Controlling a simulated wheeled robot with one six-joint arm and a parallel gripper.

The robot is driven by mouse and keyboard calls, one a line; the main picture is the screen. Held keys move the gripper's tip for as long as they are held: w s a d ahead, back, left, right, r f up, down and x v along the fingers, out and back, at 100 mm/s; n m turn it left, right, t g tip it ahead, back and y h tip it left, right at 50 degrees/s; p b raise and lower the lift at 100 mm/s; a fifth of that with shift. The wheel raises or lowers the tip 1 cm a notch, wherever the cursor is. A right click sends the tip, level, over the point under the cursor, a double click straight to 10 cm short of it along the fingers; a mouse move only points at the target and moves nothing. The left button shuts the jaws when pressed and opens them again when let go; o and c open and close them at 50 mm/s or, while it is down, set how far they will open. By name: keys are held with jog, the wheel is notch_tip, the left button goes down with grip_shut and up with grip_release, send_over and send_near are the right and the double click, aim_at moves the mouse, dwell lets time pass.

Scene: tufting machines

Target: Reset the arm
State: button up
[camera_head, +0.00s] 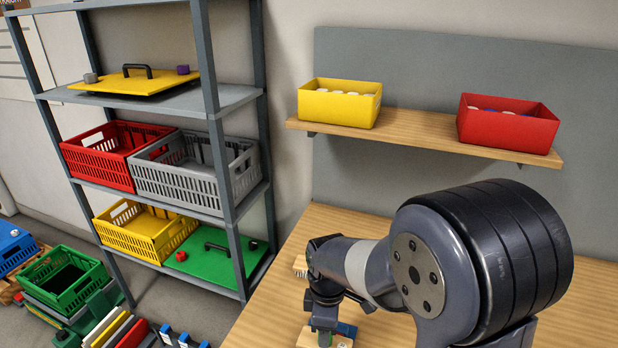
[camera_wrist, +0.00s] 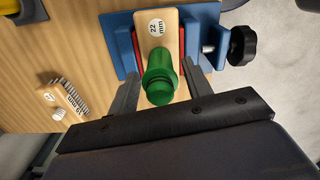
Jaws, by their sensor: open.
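My gripper (camera_wrist: 160,72) is open in the wrist view. Its two grey fingers stand on either side of a green knobbed handle (camera_wrist: 160,80), with gaps visible between fingers and handle. The handle sits at the near end of a wooden block (camera_wrist: 157,22) labelled "22 mm". The block lies in a blue fixture (camera_wrist: 120,30) with red inner edges and a black knob (camera_wrist: 242,46) at its right. In the head view my arm reaches down over the wooden bench, and the fingers are mostly hidden; a bit of the blue fixture (camera_head: 346,330) shows beside them.
A second labelled wooden block (camera_wrist: 62,101) with a toothed edge lies left on the bench. A yellow bin (camera_head: 340,103) and a red bin (camera_head: 508,124) stand on a wall shelf (camera_head: 420,132). A grey rack (camera_head: 222,110) with crates stands left. Bare bench lies between.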

jog(key=n, duration=0.3)
jog(key=shift+m, duration=2.5)
jog(key=shift+s, duration=0.15)
